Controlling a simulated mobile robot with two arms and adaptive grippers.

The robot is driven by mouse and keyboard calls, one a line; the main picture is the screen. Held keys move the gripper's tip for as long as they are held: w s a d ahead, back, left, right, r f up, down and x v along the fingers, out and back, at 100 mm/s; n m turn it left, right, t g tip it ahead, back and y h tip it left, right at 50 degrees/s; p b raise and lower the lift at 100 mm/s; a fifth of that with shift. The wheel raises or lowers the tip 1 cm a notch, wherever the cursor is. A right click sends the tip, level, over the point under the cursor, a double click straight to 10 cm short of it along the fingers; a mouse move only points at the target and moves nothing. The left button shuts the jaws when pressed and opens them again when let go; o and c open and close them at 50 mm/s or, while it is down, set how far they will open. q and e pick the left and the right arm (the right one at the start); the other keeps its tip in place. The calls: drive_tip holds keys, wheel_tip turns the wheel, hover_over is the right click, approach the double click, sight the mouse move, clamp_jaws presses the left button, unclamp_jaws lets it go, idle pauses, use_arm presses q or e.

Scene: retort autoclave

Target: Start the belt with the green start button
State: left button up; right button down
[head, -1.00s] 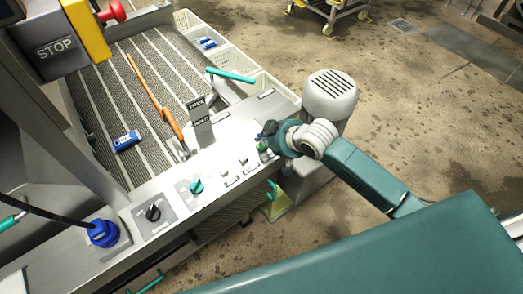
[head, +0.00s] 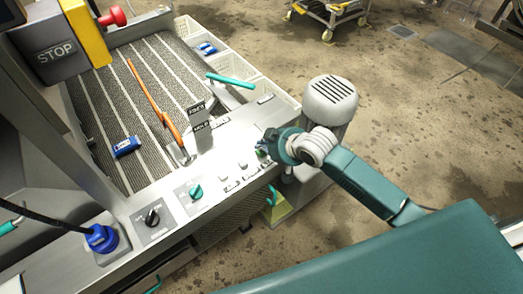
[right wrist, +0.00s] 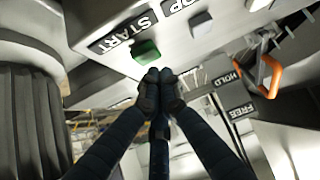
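The green start button (right wrist: 146,51) sits on the panel beside a START label (right wrist: 123,34) in the right wrist view. In the head view my right gripper (head: 266,147) is over the right end of the control panel and largely hides the button. In the right wrist view the dark fingers of my right gripper (right wrist: 160,77) are together with nothing between them. Their tips lie just below the button in the picture, very close to it; I cannot tell whether they touch. My left gripper is not in view.
A grey button (right wrist: 201,23) is beside the start button. A teal knob (head: 195,192), a black knob (head: 152,217) and an orange lever (head: 155,105) with HOLD and FREE plates are nearby. A blue pack (head: 126,146) lies on the belt (head: 97,109). A grey motor (head: 330,99) stands beyond my right gripper.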

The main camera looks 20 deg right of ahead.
drive_tip(key=shift+f, duration=0.2)
idle(0.5)
drive_tip(key=shift+f, duration=0.25)
